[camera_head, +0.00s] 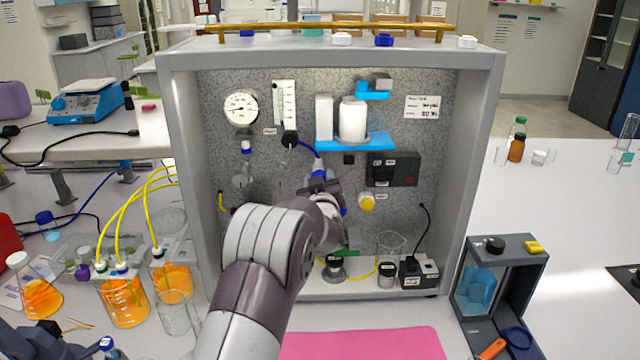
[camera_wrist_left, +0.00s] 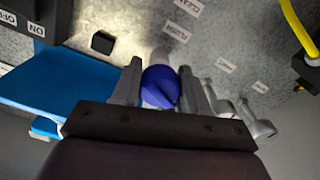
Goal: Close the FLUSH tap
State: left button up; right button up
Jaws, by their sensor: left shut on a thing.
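In the left wrist view, a blue tap handle (camera_wrist_left: 160,88) sits between the two fingers of my left gripper (camera_wrist_left: 162,85), which is shut on it. A FLUSH label (camera_wrist_left: 177,32) is on the grey panel just beyond this handle. In the head view, my left gripper (camera_head: 324,186) is at the middle of the speckled back panel, below the blue shelf. My own arm and gripper hide most of the tap there. The handle's exact angle is hard to judge. My right gripper is not in view.
A grey cabinet (camera_head: 484,160) surrounds the panel. The blue shelf (camera_head: 375,144) carries white vessels above my gripper. A black switch box (camera_head: 392,170) and a yellow knob (camera_head: 366,203) are to its right. A glass beaker (camera_head: 391,243) stands low right. Flasks of orange liquid (camera_head: 122,302) stand left.

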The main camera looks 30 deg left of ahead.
pick_arm(q)
jog(key=m, duration=0.2)
jog(key=shift+m, duration=0.4)
jog(key=m, duration=0.2)
jog(key=shift+m, duration=0.4)
jog(key=m, duration=0.3)
jog(key=shift+s+a+p, duration=0.1)
jog(key=shift+p, duration=0.25)
jog(key=shift+m+p, duration=0.35)
jog(key=shift+m, duration=1.55)
jog(key=o, duration=1)
jog(key=shift+o, duration=0.2)
